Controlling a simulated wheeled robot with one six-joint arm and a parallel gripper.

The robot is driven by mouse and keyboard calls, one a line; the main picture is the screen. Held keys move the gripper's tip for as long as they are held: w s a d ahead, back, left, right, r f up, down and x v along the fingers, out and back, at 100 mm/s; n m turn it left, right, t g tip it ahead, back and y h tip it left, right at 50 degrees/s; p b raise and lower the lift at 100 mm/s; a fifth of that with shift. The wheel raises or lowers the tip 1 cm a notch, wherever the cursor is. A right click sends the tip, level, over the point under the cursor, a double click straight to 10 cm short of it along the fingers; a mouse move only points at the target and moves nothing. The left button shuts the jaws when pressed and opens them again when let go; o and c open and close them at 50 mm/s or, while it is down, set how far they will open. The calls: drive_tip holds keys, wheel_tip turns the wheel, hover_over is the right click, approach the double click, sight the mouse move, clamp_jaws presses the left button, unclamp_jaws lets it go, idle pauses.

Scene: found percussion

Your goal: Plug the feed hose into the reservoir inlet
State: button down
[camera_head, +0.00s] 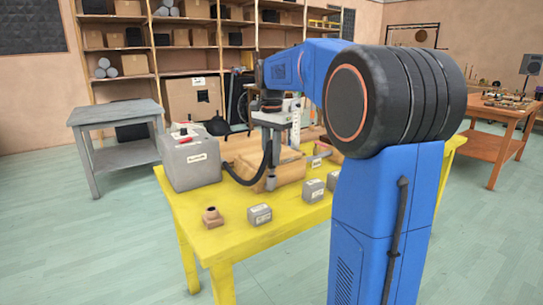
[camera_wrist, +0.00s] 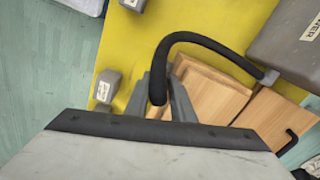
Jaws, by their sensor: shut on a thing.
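The black feed hose (camera_head: 241,181) arches from the grey labelled box (camera_head: 190,165) at the table's left to my gripper (camera_head: 270,182). My gripper (camera_wrist: 160,92) is shut on the hose's near end, over or beside light wooden boxes (camera_wrist: 213,85). The hose tip is hidden by the fingers and wrist. I cannot make out the reservoir inlet for certain. A small brown block with a round opening (camera_head: 211,217) stands at the table's front left.
Small grey labelled blocks (camera_head: 259,215) (camera_head: 313,190) stand along the front of the yellow table (camera_head: 220,245). My arm covers the table's right part. A grey side table (camera_head: 115,110) is at left, shelves behind, and a brown workbench (camera_head: 505,130) at right.

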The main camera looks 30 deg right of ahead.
sight(271, 164)
drive_tip(key=shift+f, duration=1.65)
drive_tip(key=c, duration=1.4)
unclamp_jaws()
drive_tip(key=shift+c, duration=0.2)
wheel_tip(271, 164, up, 18)
drive_tip(key=shift+f, duration=0.25)
drive_tip(key=s+a+f+n+t, duration=0.1)
drive_tip(key=s+a+f+n, duration=0.4)
drive_tip(key=s, duration=0.3)
drive_tip(key=s+a+f+n+t, duration=0.1)
drive_tip(key=s+a+f+n, duration=0.2)
drive_tip(key=s+a+f, duration=0.4)
drive_tip(key=s+a+f+n+t, duration=0.2)
drive_tip(key=s+f+n, duration=0.4)
drive_tip(key=s+f, duration=0.9)
wheel_tip(271, 164, down, 2)
drive_tip(key=shift+a+f+n+t, duration=0.3)
drive_tip(key=shift+a+t, duration=0.1)
drive_tip(key=shift+a, duration=0.4)
